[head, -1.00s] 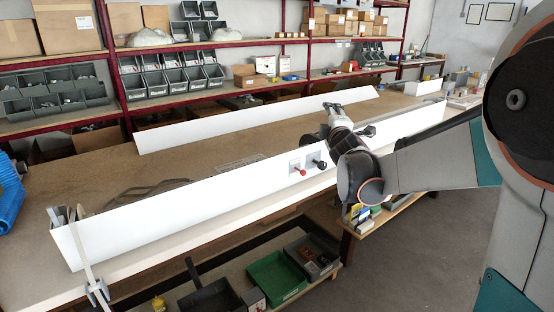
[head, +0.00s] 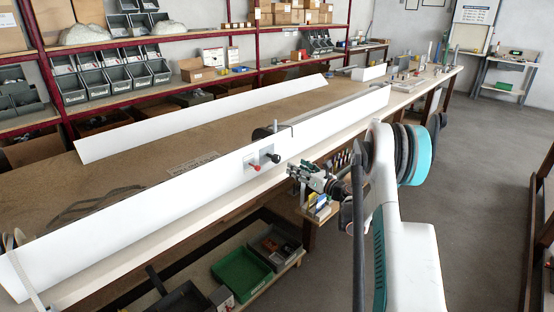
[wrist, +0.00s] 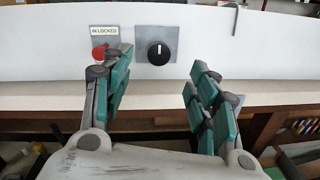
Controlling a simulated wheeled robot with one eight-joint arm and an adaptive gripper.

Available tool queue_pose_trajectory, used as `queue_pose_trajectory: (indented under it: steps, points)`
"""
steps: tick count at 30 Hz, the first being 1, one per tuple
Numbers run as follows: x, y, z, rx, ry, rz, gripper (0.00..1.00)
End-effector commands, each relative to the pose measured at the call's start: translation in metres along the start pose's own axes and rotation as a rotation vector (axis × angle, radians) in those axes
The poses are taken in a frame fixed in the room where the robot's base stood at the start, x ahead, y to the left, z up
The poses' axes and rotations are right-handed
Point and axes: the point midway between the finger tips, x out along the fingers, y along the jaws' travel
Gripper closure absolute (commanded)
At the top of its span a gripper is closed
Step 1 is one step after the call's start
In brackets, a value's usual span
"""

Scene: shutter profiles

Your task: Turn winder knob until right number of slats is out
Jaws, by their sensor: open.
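The winder knob (wrist: 158,52) is black and round with a white pointer mark standing upright, on a grey plate in a long white panel (head: 150,205). In the head view the knob (head: 273,158) sits right of a red lever (head: 255,167). In the wrist view the red lever (wrist: 99,52) is under a label reading "IN LOCKED". My gripper (wrist: 161,68) is open and empty, its green-padded fingers spread either side of the knob in the picture, apart from it. In the head view my gripper (head: 291,170) is in front of the panel. I cannot make out separate slats.
A thin hook-like strip (wrist: 236,18) hangs over the panel's top edge, right of the knob. A green bin (head: 243,272) is on the shelf below.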

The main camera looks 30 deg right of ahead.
Motion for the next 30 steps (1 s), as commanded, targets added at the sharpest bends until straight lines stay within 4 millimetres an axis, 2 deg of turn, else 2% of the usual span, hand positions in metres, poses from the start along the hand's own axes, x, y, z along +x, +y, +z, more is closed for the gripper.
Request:
queue_pose_trajectory:
  steps: [3,8,24,30]
  points:
    - [-0.004,-0.004,-0.014,-0.035,0.020,0.014,0.46]
    - [0.007,-0.004,-0.018,-0.042,0.024,0.018,0.46]
    - [0.106,-0.002,-0.021,-0.039,0.022,0.018,0.46]
    - [0.127,-0.002,-0.020,-0.039,0.022,0.016,0.46]
